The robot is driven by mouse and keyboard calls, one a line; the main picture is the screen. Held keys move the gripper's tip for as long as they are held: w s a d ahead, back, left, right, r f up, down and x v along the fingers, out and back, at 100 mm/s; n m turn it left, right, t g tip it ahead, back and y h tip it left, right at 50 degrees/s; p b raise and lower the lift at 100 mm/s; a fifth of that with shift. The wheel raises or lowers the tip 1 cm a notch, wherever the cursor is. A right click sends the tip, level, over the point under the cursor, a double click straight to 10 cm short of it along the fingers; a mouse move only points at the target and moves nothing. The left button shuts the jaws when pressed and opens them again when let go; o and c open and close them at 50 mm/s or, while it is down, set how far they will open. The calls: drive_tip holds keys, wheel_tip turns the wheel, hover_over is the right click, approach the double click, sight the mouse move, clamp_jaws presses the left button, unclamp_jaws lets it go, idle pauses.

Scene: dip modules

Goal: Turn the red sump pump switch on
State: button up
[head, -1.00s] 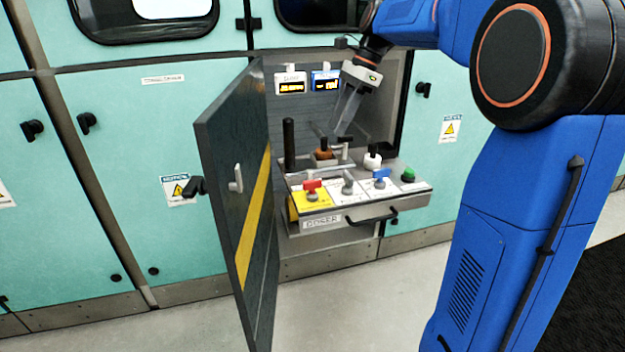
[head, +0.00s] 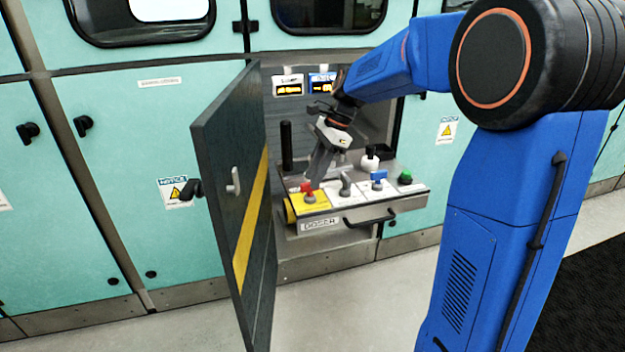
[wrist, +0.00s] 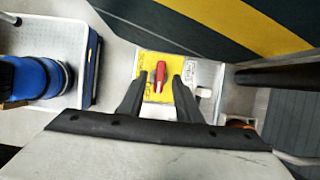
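The red sump pump switch (head: 308,188) sits on the yellow plate (head: 318,205) at the left end of the control panel. In the wrist view the red handle (wrist: 161,75) lies between and just beyond my two fingers. My gripper (head: 314,180) points down close above the switch in the head view. In the wrist view my gripper (wrist: 155,88) is open, with one finger on each side of the handle. I cannot tell whether the fingers touch it.
A grey switch (head: 346,185), a blue switch (head: 379,178) and a green button (head: 405,177) stand to the right on the panel. A black post (head: 287,147) stands behind. An open cabinet door (head: 240,190) is close on the left. A handle (head: 370,216) sticks out in front.

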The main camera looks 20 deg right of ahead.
drive_tip(key=shift+x, duration=0.95)
clamp_jaws()
